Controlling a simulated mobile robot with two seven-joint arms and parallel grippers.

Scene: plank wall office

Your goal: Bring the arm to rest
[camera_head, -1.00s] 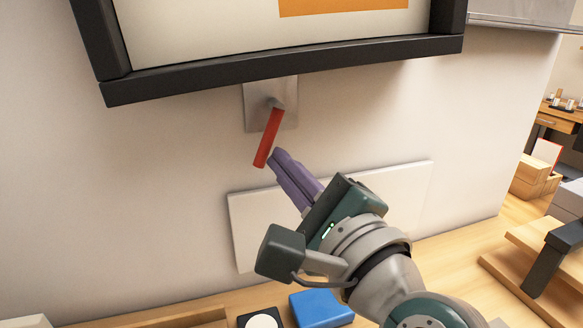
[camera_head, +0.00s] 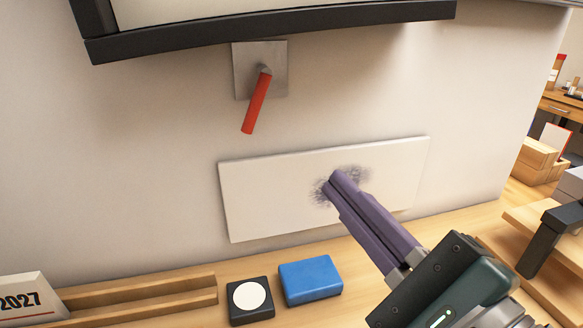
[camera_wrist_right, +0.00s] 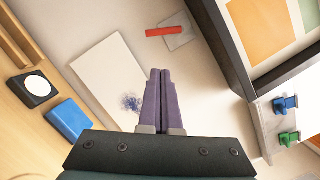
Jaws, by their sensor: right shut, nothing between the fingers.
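My right gripper (camera_head: 337,182) has purple fingers that are shut and empty. In the head view its tips lie in front of a white board (camera_head: 265,195) with a dark scribble (camera_head: 322,190) on it; I cannot tell how far apart they are. In the right wrist view the shut fingertips (camera_wrist_right: 160,75) show beside the white board (camera_wrist_right: 95,75). A red lever (camera_head: 256,103) on a grey metal plate (camera_head: 245,60) is on the wall, up and left of the fingertips and apart from them. My left gripper is not in view.
A blue block (camera_head: 310,280) and a black square with a white disc (camera_head: 250,297) lie on the wooden desk below the board. A dark-framed panel (camera_head: 270,28) hangs above. A wooden stand with a black bracket (camera_head: 550,240) is at right. The wall around the lever is clear.

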